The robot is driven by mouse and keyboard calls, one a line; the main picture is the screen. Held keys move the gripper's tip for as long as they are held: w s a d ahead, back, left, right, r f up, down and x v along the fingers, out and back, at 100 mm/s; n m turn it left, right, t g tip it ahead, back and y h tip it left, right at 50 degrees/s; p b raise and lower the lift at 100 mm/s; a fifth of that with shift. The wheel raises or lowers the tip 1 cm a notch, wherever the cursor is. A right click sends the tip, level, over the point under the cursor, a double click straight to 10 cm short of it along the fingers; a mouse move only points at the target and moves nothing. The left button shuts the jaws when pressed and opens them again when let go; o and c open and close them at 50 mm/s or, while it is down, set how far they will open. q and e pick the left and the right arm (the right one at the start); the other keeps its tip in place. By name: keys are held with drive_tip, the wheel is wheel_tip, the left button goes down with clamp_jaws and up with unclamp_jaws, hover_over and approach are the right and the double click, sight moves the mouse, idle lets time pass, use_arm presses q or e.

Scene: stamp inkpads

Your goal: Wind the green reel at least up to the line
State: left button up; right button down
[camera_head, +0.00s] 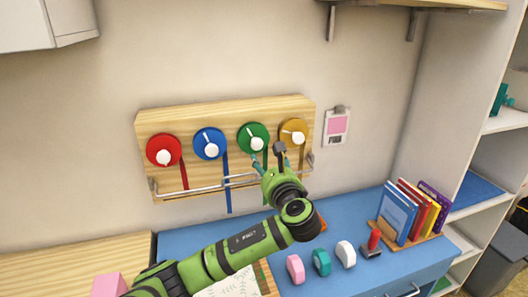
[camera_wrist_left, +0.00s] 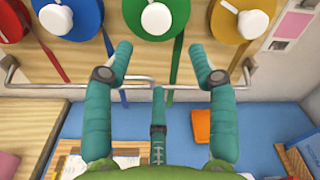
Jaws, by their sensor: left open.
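The green reel (camera_head: 253,137) is mounted on a wooden board (camera_head: 225,117), with a white knob at its middle and a white pointer mark. In the left wrist view the green reel (camera_wrist_left: 134,14) is at the top centre, and its green strap (camera_wrist_left: 175,65) hangs from its right side. The strap's lower end is hard to make out behind my fingers. My left gripper (camera_head: 268,156) is just below and in front of the green reel, fingers spread and empty. In the left wrist view my left gripper (camera_wrist_left: 162,55) points toward the knob without visibly holding it. My right gripper is not in view.
Red (camera_head: 164,150), blue (camera_head: 209,143) and yellow (camera_head: 293,132) reels share the board. The blue strap (camera_head: 228,190) hangs below the board. A metal rail (camera_head: 205,187) crosses the board's lower part. Stamps and upright books (camera_head: 396,212) stand on the blue desk (camera_head: 340,275).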

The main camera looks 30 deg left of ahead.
sight(258, 145)
use_arm(q)
drive_tip(key=shift+y, duration=0.4)
drive_tip(key=w+a, duration=0.1)
drive_tip(key=w+a+r+p, duration=0.1)
drive_tip(key=a, duration=0.1)
drive_tip(key=w+a+r+p, duration=0.1)
drive_tip(key=a, duration=0.1)
drive_tip(key=shift+w, duration=0.3)
drive_tip(key=shift+w+a+f, duration=0.1)
drive_tip(key=shift+w+a, duration=0.3)
drive_tip(key=shift+w, duration=0.05)
drive_tip(key=c, duration=1.2)
